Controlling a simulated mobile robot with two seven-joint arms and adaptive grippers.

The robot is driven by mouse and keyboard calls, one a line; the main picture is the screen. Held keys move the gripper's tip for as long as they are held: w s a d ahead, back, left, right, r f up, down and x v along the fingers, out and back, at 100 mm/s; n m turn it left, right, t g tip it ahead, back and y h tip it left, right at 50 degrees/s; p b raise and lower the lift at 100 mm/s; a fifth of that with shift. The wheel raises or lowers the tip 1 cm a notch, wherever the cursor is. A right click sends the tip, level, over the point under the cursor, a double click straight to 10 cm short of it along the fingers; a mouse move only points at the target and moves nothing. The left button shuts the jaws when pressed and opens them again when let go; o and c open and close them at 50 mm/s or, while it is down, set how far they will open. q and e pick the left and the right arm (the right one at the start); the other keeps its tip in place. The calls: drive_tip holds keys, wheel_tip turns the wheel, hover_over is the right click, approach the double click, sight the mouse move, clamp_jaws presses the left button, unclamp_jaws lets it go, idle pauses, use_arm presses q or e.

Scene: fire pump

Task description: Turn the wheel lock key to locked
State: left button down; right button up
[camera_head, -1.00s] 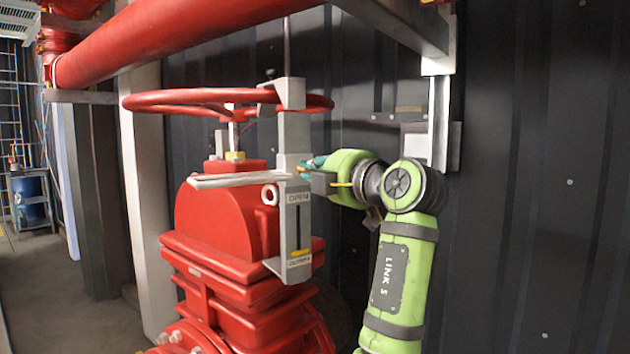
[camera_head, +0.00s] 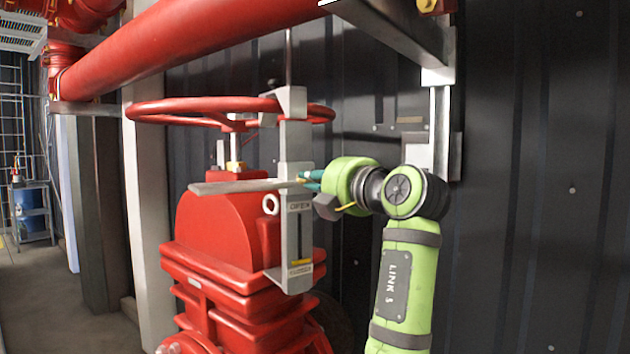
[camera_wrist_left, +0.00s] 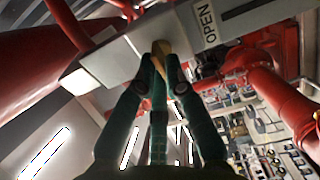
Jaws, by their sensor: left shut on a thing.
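The lock is a grey metal bracket (camera_head: 297,225) clamped beside the red valve handwheel (camera_head: 225,109), with an OPEN label and a second label too small to read at its lower end. My left gripper (camera_head: 306,182) is at the right side of the bracket, its teal fingers closed together. In the left wrist view the left gripper (camera_wrist_left: 160,68) is shut on a small brass-yellow key (camera_wrist_left: 161,48) at the bracket face, next to the OPEN label. The key's slot is hidden by the fingers. My right gripper is not in view.
The red valve body (camera_head: 225,230) stands below the wheel. A flat grey bar (camera_head: 238,187) sticks out left from the bracket. A large red pipe (camera_head: 190,38) runs overhead. A dark corrugated wall (camera_head: 530,180) is behind. Open floor lies at far left.

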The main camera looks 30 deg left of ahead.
use_arm(q)
drive_tip(key=shift+r, duration=0.1)
drive_tip(key=c, duration=1.3)
unclamp_jaws()
drive_tip(key=v, duration=1.2)
drive_tip(key=shift+a, duration=0.1)
